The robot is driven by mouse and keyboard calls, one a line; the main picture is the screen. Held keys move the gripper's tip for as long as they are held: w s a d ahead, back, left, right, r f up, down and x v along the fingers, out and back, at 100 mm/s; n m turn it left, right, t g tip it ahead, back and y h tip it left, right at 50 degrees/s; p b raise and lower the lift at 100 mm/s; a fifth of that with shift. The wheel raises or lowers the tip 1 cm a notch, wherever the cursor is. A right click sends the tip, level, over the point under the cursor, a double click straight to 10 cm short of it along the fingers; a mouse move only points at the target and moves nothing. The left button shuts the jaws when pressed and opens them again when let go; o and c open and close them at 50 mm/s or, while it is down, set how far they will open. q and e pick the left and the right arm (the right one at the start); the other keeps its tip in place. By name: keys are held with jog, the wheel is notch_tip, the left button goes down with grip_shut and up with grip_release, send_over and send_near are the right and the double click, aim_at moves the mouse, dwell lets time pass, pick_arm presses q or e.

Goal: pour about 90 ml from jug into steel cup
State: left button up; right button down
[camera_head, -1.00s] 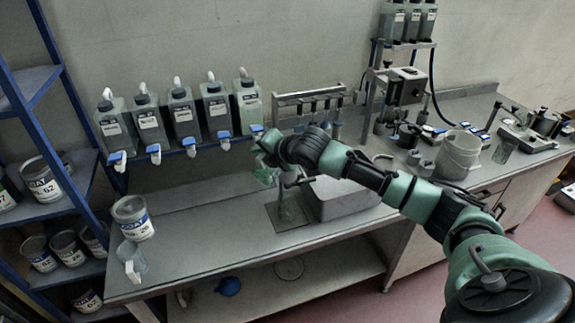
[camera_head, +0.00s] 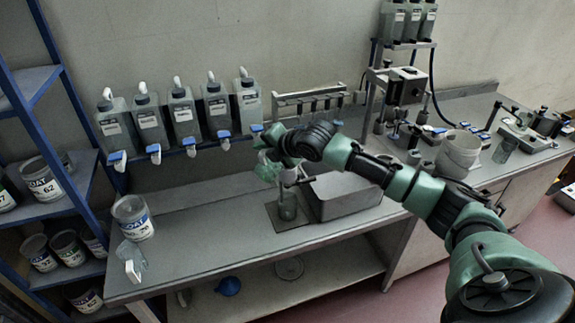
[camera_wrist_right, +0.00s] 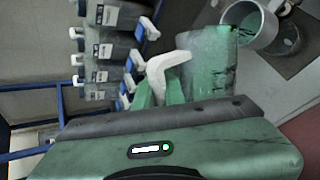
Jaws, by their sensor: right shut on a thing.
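My right gripper (camera_head: 277,150) is shut on the white handle of a translucent, green-tinted jug (camera_head: 267,170) and holds it above the bench. In the right wrist view the jug (camera_wrist_right: 208,55) lies beyond the white handle, its far end beside the rim of the steel cup (camera_wrist_right: 238,38). The cup's inside looks green; its liquid level is unclear. In the head view the cup (camera_head: 289,177) sits raised on a stand, partly hidden by the gripper and jug. I cannot tell whether jug and cup touch, or whether liquid is flowing. My left gripper is not in view.
A clear beaker (camera_head: 287,205) stands under the cup on a dark plate. A grey box (camera_head: 345,197) is close to its right. Several labelled bottles with blue taps (camera_head: 182,115) hang behind. A paint can (camera_head: 132,217) and another clear vessel (camera_head: 130,256) stand at the left bench end.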

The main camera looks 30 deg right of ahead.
aim_at(255, 171)
jog(key=shift+w+d+r+m+y, duration=0.2)
jog(key=shift+d+r+m+y, duration=0.25)
jog(key=shift+d, duration=0.3)
dwell(1.5)
jog(key=a+f, duration=0.1)
jog(key=s+a+f+n+h, duration=0.1)
jog(key=a, duration=0.1)
jog(key=shift+n, duration=0.25)
jog(key=shift+a+f+n+h+b, duration=0.15)
jog(key=shift+f+n+h+b, duration=0.15)
jog(key=shift+f+h+b, duration=0.15)
jog(key=shift+a+t, duration=0.1)
jog(key=shift+t, duration=0.2)
jog(key=shift+s+a+f+n+t+h+b, duration=0.15)
jog(key=shift+a+f+n+t+h+b, duration=0.15)
jog(key=shift+f+b, duration=0.25)
jog(key=shift+s+a+f+n+t+h+b, duration=0.15)
jog(key=shift+f+n+h+b, duration=0.25)
jog(key=shift+f, duration=0.2)
jog(key=shift+a+f+n+t+h+b, duration=0.25)
jog(key=shift+a+f+n+h+b, duration=0.15)
jog(key=shift+f+n+h+b, duration=0.15)
jog(key=s+a+f+n+t+h+b, duration=0.2)
jog(key=a+f+n+t+b, duration=0.2)
jog(key=a+f+n+b, duration=0.1)
jog(key=shift+s+a+f+n+h+b, duration=0.15)
jog(key=shift+a+f+n+h+b, duration=0.25)
jog(key=shift+b, duration=0.7)
